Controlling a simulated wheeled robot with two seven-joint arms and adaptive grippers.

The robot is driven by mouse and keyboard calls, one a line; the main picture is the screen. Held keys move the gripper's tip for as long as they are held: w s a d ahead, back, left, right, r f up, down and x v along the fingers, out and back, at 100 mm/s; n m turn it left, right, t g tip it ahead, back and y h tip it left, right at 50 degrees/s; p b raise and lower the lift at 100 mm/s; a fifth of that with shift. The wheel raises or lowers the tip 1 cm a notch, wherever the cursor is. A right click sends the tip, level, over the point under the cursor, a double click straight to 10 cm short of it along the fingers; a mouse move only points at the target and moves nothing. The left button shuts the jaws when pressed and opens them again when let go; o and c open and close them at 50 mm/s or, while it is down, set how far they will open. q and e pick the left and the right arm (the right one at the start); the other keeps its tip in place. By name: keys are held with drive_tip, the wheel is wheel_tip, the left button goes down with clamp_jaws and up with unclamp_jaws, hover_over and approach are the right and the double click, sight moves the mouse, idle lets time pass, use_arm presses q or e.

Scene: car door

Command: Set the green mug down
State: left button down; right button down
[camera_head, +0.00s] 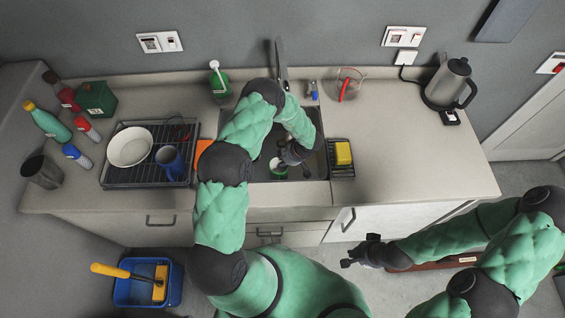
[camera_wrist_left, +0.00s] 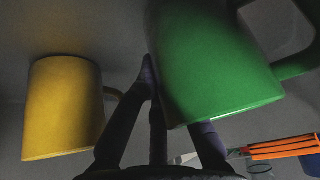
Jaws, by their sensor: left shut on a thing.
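The green mug (camera_wrist_left: 210,65) fills the upper middle of the left wrist view, large and close, with its handle at the right. A small green and pale round shape in the sink, which looks like the same mug (camera_head: 277,168), shows beside my left gripper (camera_head: 284,161) in the head view. My left gripper (camera_wrist_left: 180,110) is shut on the green mug, inside the sink area. My forearm hides part of the sink, and I cannot tell whether the mug touches its floor. My right gripper (camera_head: 357,252) is open and empty, in front of the counter.
A yellow mug (camera_wrist_left: 65,110) stands near the green one in the left wrist view. The sink (camera_head: 313,167) has a rack with a yellow sponge (camera_head: 343,153) at its right. A dish rack (camera_head: 118,180) holds a white bowl (camera_head: 130,147) and blue mug (camera_head: 170,160). The right counter is mostly clear.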

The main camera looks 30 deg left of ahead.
use_arm(q)
drive_tip(key=shift+f, duration=0.1)
drive_tip(key=c, duration=1.4)
unclamp_jaws()
drive_tip(key=shift+w+r, duration=0.1)
drive_tip(key=shift+r, duration=0.25)
drive_tip(key=p+v, duration=0.1)
drive_tip(key=v, duration=1)
drive_tip(key=shift+d+r+p, duration=0.25)
drive_tip(key=shift+p, duration=0.05)
